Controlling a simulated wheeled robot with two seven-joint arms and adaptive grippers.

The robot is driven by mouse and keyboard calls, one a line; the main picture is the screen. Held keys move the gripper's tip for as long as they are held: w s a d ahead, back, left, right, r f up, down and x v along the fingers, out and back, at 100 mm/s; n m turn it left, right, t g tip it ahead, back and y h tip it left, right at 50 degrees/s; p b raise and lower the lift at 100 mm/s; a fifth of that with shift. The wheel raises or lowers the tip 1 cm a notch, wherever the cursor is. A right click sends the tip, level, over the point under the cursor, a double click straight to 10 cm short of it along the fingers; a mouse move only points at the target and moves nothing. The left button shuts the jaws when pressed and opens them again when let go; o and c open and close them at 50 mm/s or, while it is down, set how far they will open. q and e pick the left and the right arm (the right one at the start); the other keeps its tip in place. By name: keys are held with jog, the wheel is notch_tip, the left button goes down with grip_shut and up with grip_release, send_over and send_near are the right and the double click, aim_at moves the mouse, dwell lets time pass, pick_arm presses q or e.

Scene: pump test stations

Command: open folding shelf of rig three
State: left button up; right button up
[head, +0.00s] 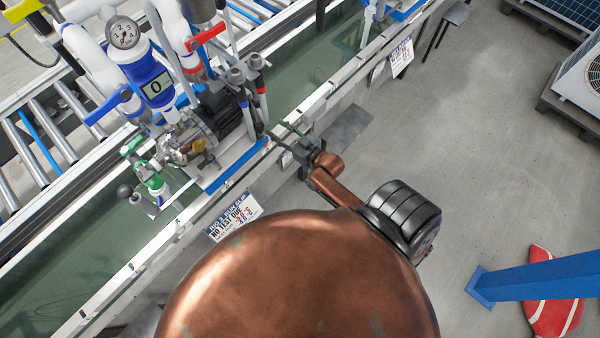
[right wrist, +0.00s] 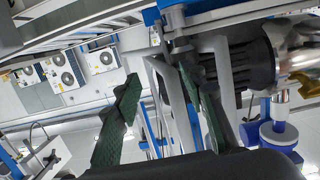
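A flat grey plate (head: 347,128), which looks like the folding shelf, sticks out from the front rail of the bench beside rig three, over the floor. Its hinge and supports are hidden. My right gripper (head: 283,138) is at the rail, just left of the plate, in front of the rig's pipes. In the right wrist view its two green fingers stand apart, so the right gripper (right wrist: 158,80) is open. A light grey bracket (right wrist: 172,92) shows between the fingers; I cannot tell whether they touch it. My left gripper is out of view.
A printed rig slip (head: 235,215) hangs on the rail at the left. The pump rig with gauge (head: 123,33) and blue counter (head: 154,84) stands behind the rail. A blue beam (head: 540,277) crosses the right. The floor (head: 430,140) between is clear.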

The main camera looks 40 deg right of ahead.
jog(key=s+f+g+b, duration=0.1)
jog(key=s+f+g, duration=0.2)
jog(key=f, duration=1.1)
jog(key=s+f+g+b, duration=0.1)
jog(key=s+f+g, duration=0.2)
jog(key=s+f, duration=0.5)
notch_tip(320, 180, down, 7)
jog(key=shift+s+f+h, duration=0.1)
jog(key=shift+s+h, duration=0.25)
jog(key=shift+h, duration=0.05)
jog(key=shift+d, duration=0.1)
